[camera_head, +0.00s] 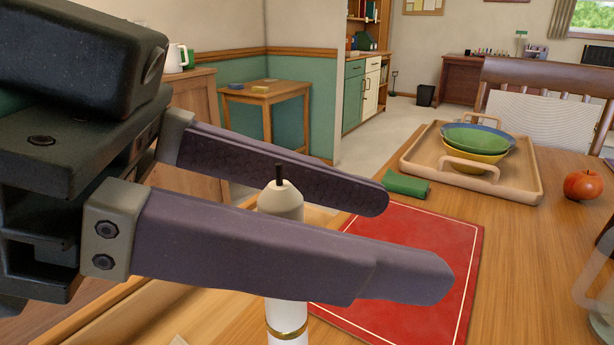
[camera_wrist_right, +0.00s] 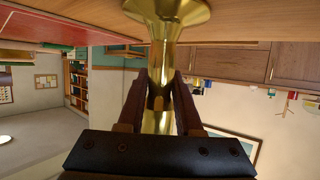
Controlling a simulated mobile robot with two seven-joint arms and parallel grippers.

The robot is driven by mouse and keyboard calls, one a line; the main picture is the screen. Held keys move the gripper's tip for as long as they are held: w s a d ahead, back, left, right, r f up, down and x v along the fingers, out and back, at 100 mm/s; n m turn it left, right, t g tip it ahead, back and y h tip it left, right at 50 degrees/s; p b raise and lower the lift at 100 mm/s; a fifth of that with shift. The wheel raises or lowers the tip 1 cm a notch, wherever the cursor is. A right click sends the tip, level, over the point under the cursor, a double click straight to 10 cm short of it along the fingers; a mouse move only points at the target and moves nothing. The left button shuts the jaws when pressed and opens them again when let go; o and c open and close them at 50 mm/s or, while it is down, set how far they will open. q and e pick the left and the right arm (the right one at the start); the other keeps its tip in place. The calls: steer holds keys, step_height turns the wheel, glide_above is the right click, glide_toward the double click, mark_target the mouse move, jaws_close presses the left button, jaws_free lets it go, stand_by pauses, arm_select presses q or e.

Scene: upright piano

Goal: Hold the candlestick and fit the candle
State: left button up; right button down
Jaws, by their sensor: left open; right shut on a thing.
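A pale candle (camera_head: 281,201) with a black wick stands upright in the head view, between the two long fingers of my left gripper (camera_head: 412,240). Those fingers are open, with one on the near side of the candle and one on the far side. The near finger hides the candle's middle, and below it a white part with a gold band shows. In the right wrist view, which is upside down, a shiny gold candlestick (camera_wrist_right: 163,58) has its wide foot at the wooden table. My right gripper (camera_wrist_right: 159,82) is shut on its stem. The candlestick's upper end is hidden there.
A red mat (camera_head: 424,262) lies on the wooden table behind the fingers. Beyond it are a folded green cloth (camera_head: 407,185), a wooden tray (camera_head: 523,189) with stacked bowls (camera_head: 474,150), and a red apple (camera_head: 582,185). A chair (camera_head: 545,90) stands behind the table.

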arm_select(q)
steer(key=shift+a, duration=0.1)
steer(key=v, duration=1.2)
arm_select(e)
steer(key=c, duration=0.5)
jaws_free()
steer(key=shift+s, duration=0.1)
